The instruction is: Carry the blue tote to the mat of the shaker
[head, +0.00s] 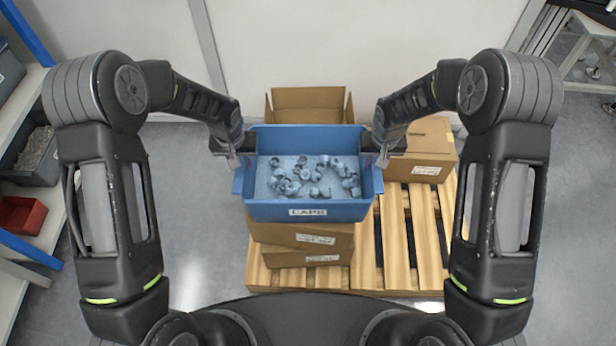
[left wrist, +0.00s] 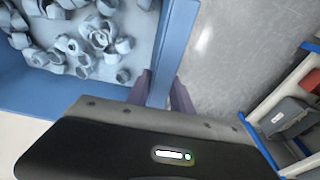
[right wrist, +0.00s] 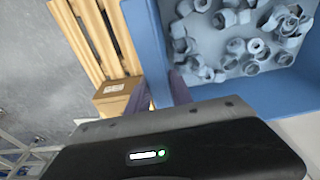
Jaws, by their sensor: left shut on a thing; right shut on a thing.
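The blue tote (head: 307,211) is in the middle of the head view, labelled CAPS, with many grey caps (head: 312,178) lying in it. My left gripper (head: 236,160) is shut on the tote's left wall; the left wrist view shows its fingers on either side of the blue wall (left wrist: 172,50). My right gripper (head: 381,160) is shut on the right wall, which also shows in the right wrist view (right wrist: 147,45). The tote looks level, over the cardboard boxes; whether it touches them I cannot tell. The shaker and its mat are not seen.
Stacked cardboard boxes (head: 305,258) stand below the tote on a wooden pallet (head: 405,275). Another closed box (head: 425,160) is at the right and an open one (head: 310,103) behind. Shelving with a red bin (head: 22,215) lines the left. Grey floor (head: 195,230) lies clear left of the pallet.

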